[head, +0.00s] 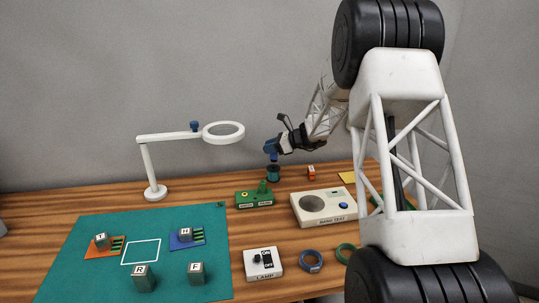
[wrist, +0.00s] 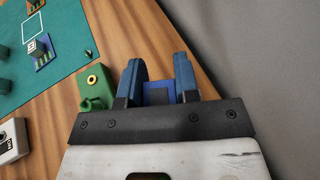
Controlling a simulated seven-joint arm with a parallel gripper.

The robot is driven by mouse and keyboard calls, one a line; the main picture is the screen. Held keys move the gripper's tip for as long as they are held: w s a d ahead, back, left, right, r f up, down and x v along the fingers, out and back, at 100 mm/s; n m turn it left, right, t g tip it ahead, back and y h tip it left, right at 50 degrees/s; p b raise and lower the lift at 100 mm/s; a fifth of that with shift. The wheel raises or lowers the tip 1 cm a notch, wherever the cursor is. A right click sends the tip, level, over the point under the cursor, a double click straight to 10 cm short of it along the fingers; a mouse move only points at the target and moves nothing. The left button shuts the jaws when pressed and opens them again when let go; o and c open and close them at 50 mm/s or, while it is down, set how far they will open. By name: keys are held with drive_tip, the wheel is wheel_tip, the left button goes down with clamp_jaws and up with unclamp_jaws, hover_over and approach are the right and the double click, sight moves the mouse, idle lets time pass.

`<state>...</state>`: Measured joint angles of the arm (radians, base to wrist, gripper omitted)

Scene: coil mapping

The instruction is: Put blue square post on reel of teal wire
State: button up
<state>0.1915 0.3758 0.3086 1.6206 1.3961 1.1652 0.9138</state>
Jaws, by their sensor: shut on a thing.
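My gripper (head: 271,147) is tilted down at the back of the table. Its blue fingers (wrist: 159,72) are shut on the blue square post (wrist: 159,91), which shows between them in the wrist view. The reel of teal wire (head: 273,174) stands on the wooden table directly below the gripper in the head view. The lower end of the post is at or just above the top of the reel; I cannot tell whether they touch. The reel is hidden in the wrist view.
A green block with a peg (head: 255,199) stands just left of the reel. A white device with a round dark grille (head: 323,208) is to the right, with a small orange object (head: 311,171) behind it. A magnifier lamp (head: 151,165) and teal mat (head: 85,270) are on the left.

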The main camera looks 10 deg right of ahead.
drive_tip(key=shift+w+f, duration=0.1)
drive_tip(key=shift+w, duration=0.35)
drive_tip(key=shift+s+f, duration=0.1)
drive_tip(key=shift+f, duration=1.55)
drive_tip(key=shift+f, duration=0.15)
drive_tip(key=o, duration=1)
drive_tip(key=shift+c, duration=0.2)
drive_tip(key=shift+d, duration=0.1)
drive_tip(key=v, duration=1.2)
